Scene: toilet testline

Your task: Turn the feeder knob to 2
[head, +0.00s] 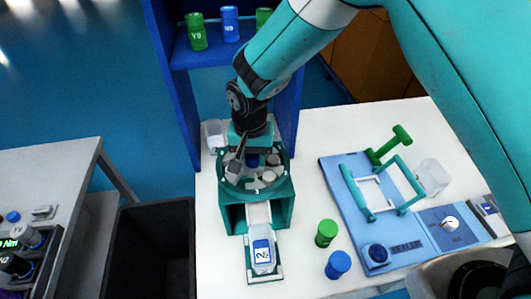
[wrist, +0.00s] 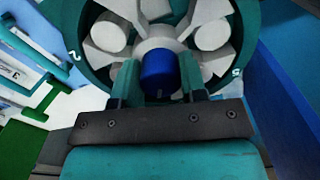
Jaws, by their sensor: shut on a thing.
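The feeder (head: 286,196) is a teal stand with a round bowl on top, in the middle of the head view. Its blue knob (wrist: 159,72) sits at the bowl's centre in the wrist view, on a pale hub with several spokes. White marks show on the bowl's rim (wrist: 84,74), a 2 at upper left and another mark at right. My gripper (wrist: 160,88) reaches over the bowl from above, its teal fingers shut on the knob from both sides. A short mark shows on the knob's near side. In the head view my gripper (head: 247,150) partly hides the bowl.
The blue sealer board (head: 335,185) is at right; a blue shelf (head: 180,100) rises behind.

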